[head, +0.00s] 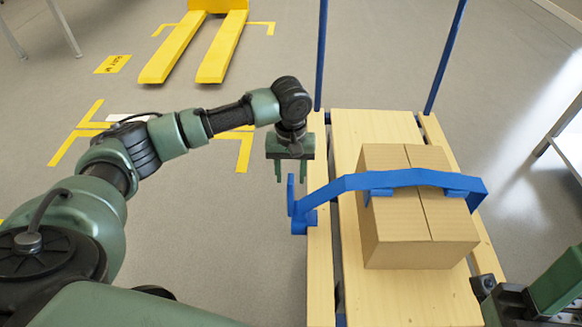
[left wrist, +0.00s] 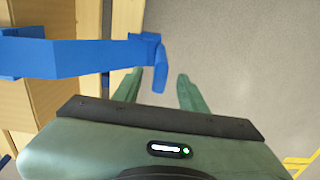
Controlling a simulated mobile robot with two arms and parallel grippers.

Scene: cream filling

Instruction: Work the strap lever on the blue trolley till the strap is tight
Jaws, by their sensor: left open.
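The trolley (head: 344,215) has a pale wooden slatted deck and blue upright posts. A blue strap (head: 400,179) arches over a cardboard box (head: 410,230) on the deck and stands clear of part of its top. The blue strap lever (head: 291,194) sticks up at the strap's left end, by the deck's left edge.
A yellow pallet jack (head: 195,45) stands at the back left, with yellow floor markings (head: 80,130) around it. A grey table (head: 568,140) is at the right edge. The floor left of the trolley is open.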

